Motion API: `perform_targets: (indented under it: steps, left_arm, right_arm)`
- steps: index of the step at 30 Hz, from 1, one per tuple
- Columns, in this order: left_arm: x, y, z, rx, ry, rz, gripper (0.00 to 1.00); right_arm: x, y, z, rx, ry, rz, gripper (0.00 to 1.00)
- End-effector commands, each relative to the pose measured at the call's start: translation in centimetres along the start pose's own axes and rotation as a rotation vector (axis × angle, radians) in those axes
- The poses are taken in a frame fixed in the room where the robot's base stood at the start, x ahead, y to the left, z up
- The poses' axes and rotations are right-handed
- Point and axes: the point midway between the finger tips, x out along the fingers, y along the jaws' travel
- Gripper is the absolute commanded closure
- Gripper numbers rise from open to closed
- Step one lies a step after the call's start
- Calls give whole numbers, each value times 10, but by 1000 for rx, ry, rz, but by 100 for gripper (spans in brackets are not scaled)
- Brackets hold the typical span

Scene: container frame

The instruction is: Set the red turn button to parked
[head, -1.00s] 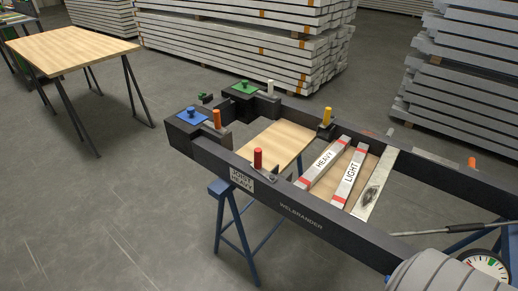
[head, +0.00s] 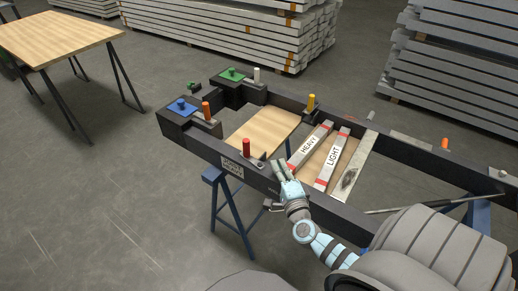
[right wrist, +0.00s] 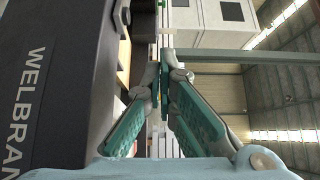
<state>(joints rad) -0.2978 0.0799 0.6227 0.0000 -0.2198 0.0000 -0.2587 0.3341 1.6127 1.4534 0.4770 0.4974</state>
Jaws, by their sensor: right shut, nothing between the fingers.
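The red turn button (head: 246,149) is a short upright red cylinder on the near dark beam of the frame, left of the bars. A dark plate sits at its foot, and I cannot read its exact turn. My right gripper (head: 281,170) is over the near beam, to the right of the red button and apart from it. In the right wrist view its fingertips (right wrist: 164,78) meet with nothing between them. The dark beam with white letters (right wrist: 45,85) fills the left of that view. The red button cannot be made out there. My left gripper is not in view.
Orange (head: 206,111), white (head: 257,75) and yellow (head: 311,102) posts stand around the frame. Blue (head: 182,107) and green (head: 232,73) knobs sit on its left end. HEAVY (head: 310,147) and LIGHT (head: 333,160) bars lie inside. A wooden table (head: 58,39) stands upper left.

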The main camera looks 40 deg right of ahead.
Motion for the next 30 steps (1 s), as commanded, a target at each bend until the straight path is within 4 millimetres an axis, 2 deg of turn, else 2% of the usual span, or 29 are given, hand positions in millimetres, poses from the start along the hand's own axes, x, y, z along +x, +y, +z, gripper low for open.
perform_targets:
  steps: [6, 15, 21, 30]
  left_arm:
    - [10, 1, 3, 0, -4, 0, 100]
    - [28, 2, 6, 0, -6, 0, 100]
    - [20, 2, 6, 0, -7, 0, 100]
    - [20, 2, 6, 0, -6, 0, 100]
  right_arm:
    - [49, 2, 0, 0, 0, -2, 100]
    - [110, 3, 2, 1, -1, 0, 100]
    - [97, 0, 31, 0, -2, 2, 100]
    - [94, 1, 38, -3, -1, 2, 100]
